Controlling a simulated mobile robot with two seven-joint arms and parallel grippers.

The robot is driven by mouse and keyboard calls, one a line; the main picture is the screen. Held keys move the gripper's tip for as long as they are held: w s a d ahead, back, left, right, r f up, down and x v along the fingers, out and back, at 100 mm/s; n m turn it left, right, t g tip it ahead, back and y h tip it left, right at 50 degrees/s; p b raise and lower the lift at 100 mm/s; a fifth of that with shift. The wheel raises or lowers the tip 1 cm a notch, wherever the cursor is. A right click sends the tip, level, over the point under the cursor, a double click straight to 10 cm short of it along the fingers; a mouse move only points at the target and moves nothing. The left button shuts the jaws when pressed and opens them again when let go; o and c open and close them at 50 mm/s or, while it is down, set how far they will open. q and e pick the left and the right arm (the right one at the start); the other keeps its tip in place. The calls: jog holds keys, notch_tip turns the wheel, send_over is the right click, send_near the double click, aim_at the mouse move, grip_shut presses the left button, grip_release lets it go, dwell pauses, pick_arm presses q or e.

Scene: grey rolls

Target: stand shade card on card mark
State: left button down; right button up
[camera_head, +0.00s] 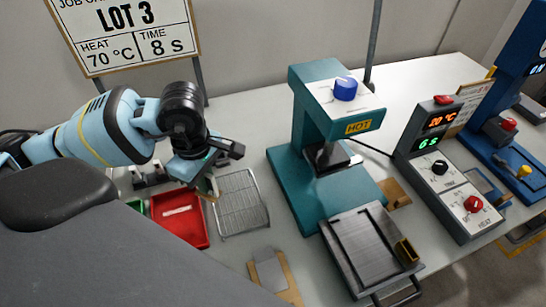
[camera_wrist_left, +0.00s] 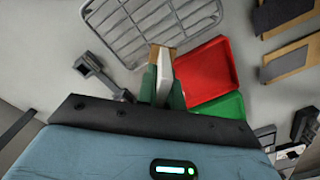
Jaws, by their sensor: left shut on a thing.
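My left gripper (camera_head: 207,183) is shut on a thin upright card (camera_head: 213,190), above the table beside the wire rack and red tray. In the left wrist view the card (camera_wrist_left: 161,66) stands between the green fingers (camera_wrist_left: 161,88), with a tan edge and a pale face. I take it for the shade card; its lower end is hard to make out. I cannot pick out the card mark with certainty. A tan board with a grey patch (camera_head: 270,272) lies at the table's front. My right gripper is not in view.
A wire rack (camera_head: 240,204), red tray (camera_head: 200,232) and green tray (camera_head: 136,205) lie close together. A teal press (camera_head: 300,190) with a metal plate (camera_head: 372,250) before it stands to the right. A control box (camera_head: 440,165) and blue machine (camera_head: 505,150) stand farther right.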

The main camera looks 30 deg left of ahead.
pick_arm(q)
jog(key=shift+w+a, duration=0.2)
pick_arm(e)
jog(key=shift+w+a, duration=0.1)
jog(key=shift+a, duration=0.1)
pick_arm(q)
jog(key=shift+d, duration=0.1)
jog(key=shift+w+r, duration=0.1)
jog(key=shift+w, duration=0.3)
jog(key=w, duration=0.5)
jog(key=w+f, duration=0.1)
jog(key=w, duration=0.8)
jog(key=shift+w+d+f+p, duration=0.1)
jog(key=shift+w+f+p, duration=0.15)
jog(key=shift+w+p, duration=0.15)
jog(key=shift+w+f, duration=0.15)
jog(key=shift+f, duration=0.05)
notch_tip(320, 180, down, 3)
jog(key=shift+f, duration=0.1)
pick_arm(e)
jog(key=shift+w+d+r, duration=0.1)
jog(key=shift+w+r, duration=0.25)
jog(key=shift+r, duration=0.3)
